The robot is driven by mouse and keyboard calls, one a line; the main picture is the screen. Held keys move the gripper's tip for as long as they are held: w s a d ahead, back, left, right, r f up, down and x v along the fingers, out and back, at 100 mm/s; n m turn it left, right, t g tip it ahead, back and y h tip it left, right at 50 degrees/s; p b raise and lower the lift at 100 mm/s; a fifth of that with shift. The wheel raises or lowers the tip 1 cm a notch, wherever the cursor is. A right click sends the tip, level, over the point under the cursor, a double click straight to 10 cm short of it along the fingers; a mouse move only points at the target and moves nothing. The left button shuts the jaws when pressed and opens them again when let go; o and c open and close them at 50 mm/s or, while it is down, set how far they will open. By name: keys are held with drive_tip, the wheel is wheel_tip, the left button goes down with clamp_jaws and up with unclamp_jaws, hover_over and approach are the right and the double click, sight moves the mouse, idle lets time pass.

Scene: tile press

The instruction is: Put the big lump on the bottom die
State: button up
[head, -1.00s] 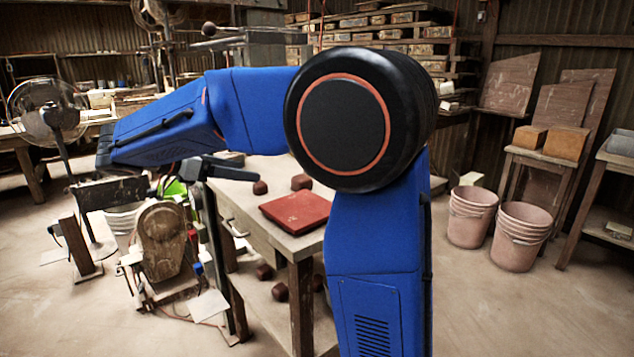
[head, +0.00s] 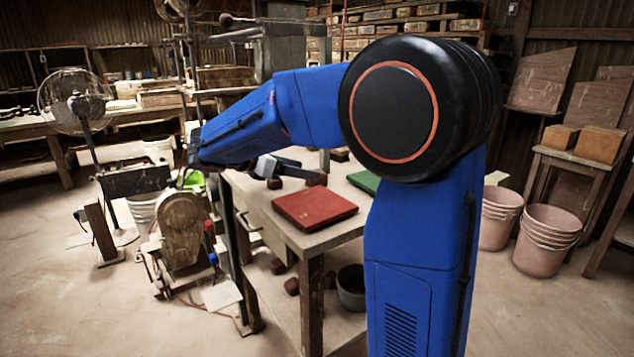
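Several dark red-brown lumps show. More lumps (head: 278,267) lie on the table's lower shelf. I cannot tell for sure which is the big lump. My gripper (head: 278,166) is over the table's left part, seen side-on and partly behind my arm. Its finger gap is not clear. A grey press-like frame (head: 285,45) with a ball-ended lever stands behind the table. I cannot make out a bottom die; my arm covers much of that area.
A red board (head: 315,208) and a partly hidden green board (head: 364,182) lie on the worktable (head: 290,240). A dark pot (head: 351,288) is on the lower shelf. A wheel-like machine (head: 183,230) and a fan (head: 76,100) stand left. Pink buckets (head: 547,240) stand right.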

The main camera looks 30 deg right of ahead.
sight(317, 182)
drive_tip(key=shift+x, duration=2.95)
drive_tip(key=c, duration=1.4)
drive_tip(key=shift+r, duration=5)
drive_tip(key=shift+c, duration=0.2)
